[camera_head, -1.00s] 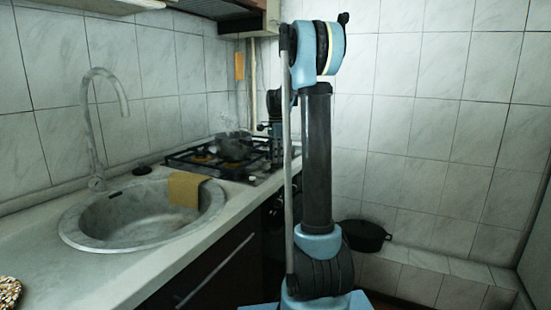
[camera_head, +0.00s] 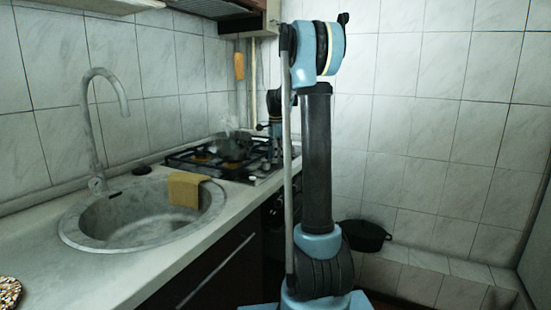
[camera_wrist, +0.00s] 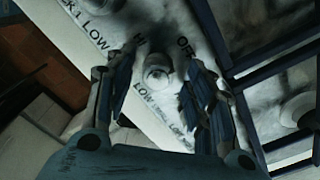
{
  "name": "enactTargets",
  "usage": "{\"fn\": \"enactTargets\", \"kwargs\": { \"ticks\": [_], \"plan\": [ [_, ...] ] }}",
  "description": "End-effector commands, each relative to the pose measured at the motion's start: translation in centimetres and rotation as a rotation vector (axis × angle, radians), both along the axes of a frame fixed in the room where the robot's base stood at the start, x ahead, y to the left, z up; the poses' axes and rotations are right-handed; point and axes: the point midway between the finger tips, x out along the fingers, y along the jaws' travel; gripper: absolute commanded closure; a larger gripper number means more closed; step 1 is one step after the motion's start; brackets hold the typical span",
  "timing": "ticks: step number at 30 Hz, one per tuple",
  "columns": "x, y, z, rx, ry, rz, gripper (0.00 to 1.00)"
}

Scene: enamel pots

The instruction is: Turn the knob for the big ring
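In the wrist view a pale round knob (camera_wrist: 158,77) sits on the light stove panel, with printed marks "OFF" and "LOW" around it. My gripper (camera_wrist: 162,70) is open, with one finger on each side of this knob and a visible gap at both sides. I cannot tell how far the fingertips are above the panel, or which ring the knob serves. In the head view the gas stove (camera_head: 190,163) stands at the end of the counter with a metal pot (camera_head: 233,147) on it. My arm's column hides part of the stove front.
A burner (camera_wrist: 300,109) and dark grate bars lie right of my gripper in the wrist view. The sink (camera_head: 140,218) with a yellow cloth (camera_head: 186,189) is left of the stove. A dark pan (camera_head: 362,236) stands on the low ledge at right.

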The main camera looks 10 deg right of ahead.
Motion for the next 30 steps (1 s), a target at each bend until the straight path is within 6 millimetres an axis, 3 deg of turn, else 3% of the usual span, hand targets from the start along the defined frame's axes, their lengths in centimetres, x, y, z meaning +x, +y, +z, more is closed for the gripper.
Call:
{"fn": "enactTargets", "kwargs": {
  "ticks": [11, 24, 30],
  "plan": [
    [-0.1, 0.0, 1.2, 0.000, 0.002, 0.000, 0.51],
    [0.0, 0.0, 8.9, 0.000, 0.002, 0.000, 0.51],
    [0.1, 0.0, 11.1, 0.000, 0.002, 0.000, 0.51]
  ]
}}
